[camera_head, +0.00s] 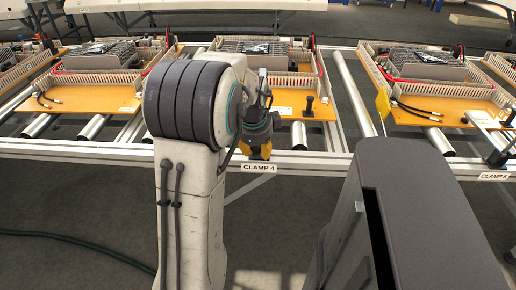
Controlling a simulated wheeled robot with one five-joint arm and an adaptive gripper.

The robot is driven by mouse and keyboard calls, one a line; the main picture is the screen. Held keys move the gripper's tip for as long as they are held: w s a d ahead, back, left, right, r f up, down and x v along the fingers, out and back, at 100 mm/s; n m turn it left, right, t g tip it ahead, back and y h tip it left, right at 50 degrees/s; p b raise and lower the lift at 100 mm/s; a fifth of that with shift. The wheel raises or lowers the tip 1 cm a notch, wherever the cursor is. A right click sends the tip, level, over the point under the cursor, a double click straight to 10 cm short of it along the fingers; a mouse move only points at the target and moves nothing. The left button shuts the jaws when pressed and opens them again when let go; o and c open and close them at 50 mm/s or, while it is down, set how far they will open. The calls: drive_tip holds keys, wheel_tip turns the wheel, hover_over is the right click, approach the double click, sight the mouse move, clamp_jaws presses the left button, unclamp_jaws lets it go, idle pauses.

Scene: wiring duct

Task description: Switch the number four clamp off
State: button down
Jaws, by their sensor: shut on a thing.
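The "CLAMP 4" label (258,167) is on the front rail, just right of my arm's column. My gripper (258,148) is right above this label at the rail's edge, pointing down, with yellow at its tip. It is shut on a part of the number four clamp, seemingly its handle. My gripper and wrist hide most of that part, so its position cannot be told. A black upright knob (308,106) stands on the orange board behind, to the right of my gripper.
Orange boards with wiring ducts (433,106) lie along the conveyor. A second label, apparently "CLAMP 5" (493,177), is on the rail at right, below a black-handled clamp (502,152). A yellow flag (383,103) stands between boards. A green hose (75,237) lies on the floor at left.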

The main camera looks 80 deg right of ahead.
drive_tip(key=shift+a+f+b, duration=0.55)
drive_tip(key=shift+f+b, duration=0.05)
drive_tip(key=shift+f, duration=0.3)
drive_tip(key=shift+a+f+b, duration=0.5)
drive_tip(key=shift+f+b, duration=0.1)
drive_tip(key=shift+f, duration=0.4)
drive_tip(key=c, duration=0.8)
unclamp_jaws()
drive_tip(key=shift+d, duration=0.1)
drive_tip(key=v, duration=1.2)
drive_tip(key=shift+d, duration=0.1)
